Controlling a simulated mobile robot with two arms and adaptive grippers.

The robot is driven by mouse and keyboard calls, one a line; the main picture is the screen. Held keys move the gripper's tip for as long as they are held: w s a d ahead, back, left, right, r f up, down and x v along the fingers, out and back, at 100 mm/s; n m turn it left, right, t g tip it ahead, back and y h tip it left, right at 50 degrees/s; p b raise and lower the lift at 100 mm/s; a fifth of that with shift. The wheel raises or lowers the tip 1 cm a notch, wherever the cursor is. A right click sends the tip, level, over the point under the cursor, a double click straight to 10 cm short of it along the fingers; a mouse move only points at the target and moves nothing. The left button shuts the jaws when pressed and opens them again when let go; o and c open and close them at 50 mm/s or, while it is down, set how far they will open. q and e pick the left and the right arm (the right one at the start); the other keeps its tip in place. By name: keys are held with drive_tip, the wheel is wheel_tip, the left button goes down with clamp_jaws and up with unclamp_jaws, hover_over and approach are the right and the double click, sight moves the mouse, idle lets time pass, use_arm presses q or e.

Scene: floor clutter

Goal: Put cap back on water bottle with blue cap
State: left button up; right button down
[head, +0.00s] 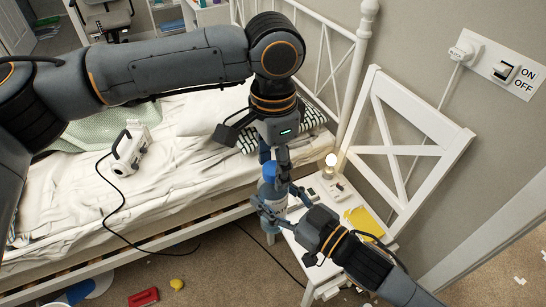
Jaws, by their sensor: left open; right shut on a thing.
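The water bottle (271,193) stands upright near the front left of the white chair. My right gripper (268,207) reaches in from the lower right and is shut on the bottle's body. The blue cap (270,170) shows at the top of the bottle. I cannot tell from this view whether it is fully seated. My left gripper (275,160) points down just over the cap, with its fingers open beside it. The fingers partly hide the cap and the bottle's neck.
The white chair (409,135) holds a small lit lamp (329,162) and a yellow item (363,221). A bed (190,165) with a white device (130,148) and its black cable fills the left. A red object (143,297) and a yellow one (176,284) lie on the floor.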

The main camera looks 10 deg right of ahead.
use_arm(q)
clamp_jaws()
drive_tip(key=shift+m, duration=1.1)
drive_tip(key=shift+o, duration=0.8)
unclamp_jaws()
drive_tip(key=shift+r, duration=0.1)
